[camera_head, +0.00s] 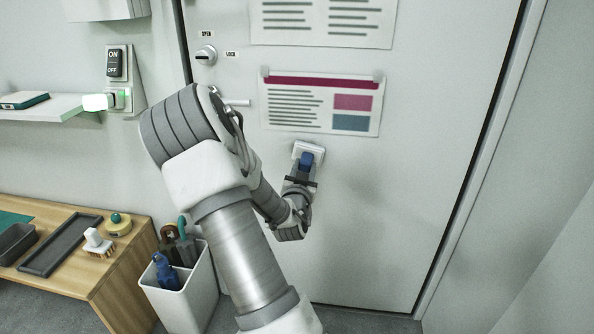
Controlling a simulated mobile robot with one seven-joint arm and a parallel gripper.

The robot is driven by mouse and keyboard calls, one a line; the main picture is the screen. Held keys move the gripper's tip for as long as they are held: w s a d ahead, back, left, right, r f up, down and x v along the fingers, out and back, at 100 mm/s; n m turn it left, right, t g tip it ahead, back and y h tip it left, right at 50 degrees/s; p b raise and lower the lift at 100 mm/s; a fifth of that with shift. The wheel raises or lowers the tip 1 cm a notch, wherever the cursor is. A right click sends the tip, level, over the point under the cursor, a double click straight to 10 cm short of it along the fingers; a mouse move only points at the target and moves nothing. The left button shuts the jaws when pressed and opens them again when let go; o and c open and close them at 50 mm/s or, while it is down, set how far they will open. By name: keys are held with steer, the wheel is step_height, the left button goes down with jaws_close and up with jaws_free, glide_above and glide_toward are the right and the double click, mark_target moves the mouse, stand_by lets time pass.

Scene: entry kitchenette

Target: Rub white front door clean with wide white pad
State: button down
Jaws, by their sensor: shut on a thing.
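The white front door (400,200) fills the middle of the view. Faint grey smudges show on it, right of and below the lower poster. My gripper (303,172) is at the door below that poster. It is shut on a blue grip at the back of the wide white pad (309,148). The pad is up against or very close to the door; I cannot tell if it touches. My gripper and the blue grip cover part of the pad. The door's lower left is hidden by my arm.
Two posters, the lower one (319,105) just above the pad, are on the door. A lock knob (206,55) and door handle (238,102) are at its left. A white bin (190,300) and a wooden bench (120,262) stand at lower left. The door's right side is clear.

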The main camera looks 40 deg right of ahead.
steer(key=s+d, duration=0.1)
steer(key=s+d+b, duration=0.1)
steer(key=s+d, duration=0.1)
steer(key=shift+s+d, duration=0.15)
steer(key=shift+s, duration=0.15)
stand_by(0.3)
steer(key=shift+r, duration=0.1)
steer(key=shift+w+a, duration=0.35)
steer(key=shift+w, duration=0.05)
steer(key=shift+w+a, duration=3.2)
steer(key=shift+w, duration=0.4)
steer(key=s+d, duration=0.7)
steer(key=s, duration=0.1)
steer(key=shift+r, duration=0.15)
